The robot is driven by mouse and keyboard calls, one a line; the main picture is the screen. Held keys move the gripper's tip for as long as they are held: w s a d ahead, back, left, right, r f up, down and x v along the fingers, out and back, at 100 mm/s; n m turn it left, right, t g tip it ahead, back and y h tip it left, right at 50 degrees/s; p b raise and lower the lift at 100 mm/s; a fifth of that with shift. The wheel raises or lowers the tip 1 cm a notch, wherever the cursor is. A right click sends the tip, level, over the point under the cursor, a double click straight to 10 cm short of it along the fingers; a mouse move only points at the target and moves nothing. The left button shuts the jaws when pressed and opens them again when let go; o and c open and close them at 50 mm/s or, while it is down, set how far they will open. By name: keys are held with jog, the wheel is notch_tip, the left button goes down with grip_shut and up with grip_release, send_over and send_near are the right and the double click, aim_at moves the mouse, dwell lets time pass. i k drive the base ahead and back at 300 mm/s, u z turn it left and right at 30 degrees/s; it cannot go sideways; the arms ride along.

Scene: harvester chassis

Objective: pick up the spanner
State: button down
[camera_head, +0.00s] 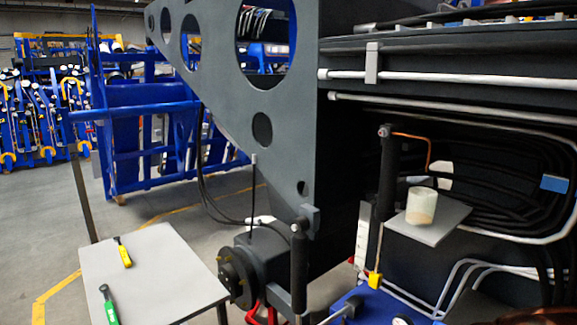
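I cannot make out a spanner for certain. A short silver bar (337,315) at the bottom edge lies by a blue surface (372,305); it is partly cut off, and I cannot tell whether it is the spanner. Two small hand tools lie apart on the light grey table at bottom left: a yellow and black one (122,252) and a green and black one (109,306). Neither looks clearly like a spanner. My gripper is not in view.
The grey table (160,262) has bare room around its tools. The large dark grey chassis (290,120) fills the middle and right. A small grey shelf (436,232) carries a pale cup-like cylinder (421,206). Pipes and hoses run near it. Open floor (40,230) lies at left.

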aim_at(123, 251)
jog(key=u, duration=1.65)
jog(key=i, duration=0.3)
jog(key=u, duration=0.85)
jog(key=i, duration=1.3)
jog(key=u, duration=0.5)
jog(key=i, duration=1.3)
jog(key=z, duration=1.25)
jog(key=i, duration=0.85)
jog(key=z, duration=0.8)
